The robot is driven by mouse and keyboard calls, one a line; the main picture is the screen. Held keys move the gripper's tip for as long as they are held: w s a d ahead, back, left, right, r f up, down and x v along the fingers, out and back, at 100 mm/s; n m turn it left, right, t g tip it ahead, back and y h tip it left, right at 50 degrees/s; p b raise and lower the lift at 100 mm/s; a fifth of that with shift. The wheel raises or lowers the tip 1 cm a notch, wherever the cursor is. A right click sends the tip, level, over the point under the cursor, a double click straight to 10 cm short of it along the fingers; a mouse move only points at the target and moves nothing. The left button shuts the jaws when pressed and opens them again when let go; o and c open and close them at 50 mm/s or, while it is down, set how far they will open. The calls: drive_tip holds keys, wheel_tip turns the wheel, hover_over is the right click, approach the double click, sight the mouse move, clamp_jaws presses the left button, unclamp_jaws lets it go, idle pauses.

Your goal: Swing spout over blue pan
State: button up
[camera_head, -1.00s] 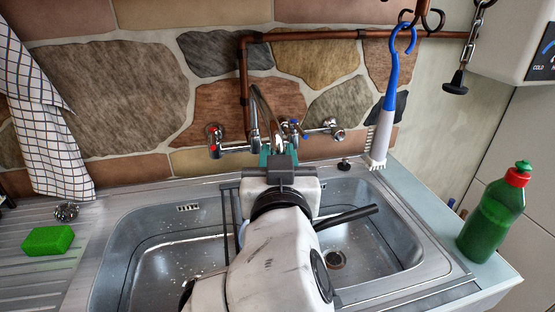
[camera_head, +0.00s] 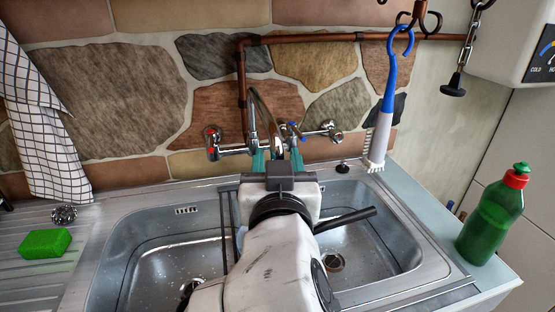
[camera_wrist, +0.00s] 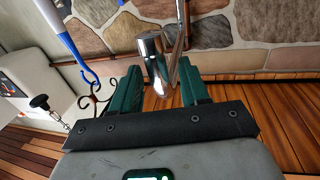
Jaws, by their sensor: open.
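The chrome spout (camera_head: 264,105) rises from the wall tap (camera_head: 235,150) and curves down towards my gripper (camera_head: 279,157). In the wrist view, the chrome spout end (camera_wrist: 154,62) stands between the two green fingers of my gripper (camera_wrist: 160,80). The fingers are open, with a visible gap to the spout on the right side; contact on the left is unclear. A dark handle (camera_head: 345,219) sticks out to the right of my arm over the sink, probably the pan's. The pan's body is hidden behind my arm, so its blue colour does not show.
The steel sink (camera_head: 125,235) has two basins. A blue-and-white brush (camera_head: 382,125) hangs from a hook at right. A green bottle (camera_head: 492,215) stands on the right ledge. A green sponge (camera_head: 45,243) and a wire scourer (camera_head: 64,214) lie at left. A checked towel (camera_head: 45,140) hangs there.

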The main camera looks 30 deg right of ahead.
drive_tip(key=b+v, duration=0.1)
drive_tip(key=v, duration=0.9)
drive_tip(key=shift+f, duration=0.1)
idle(0.3)
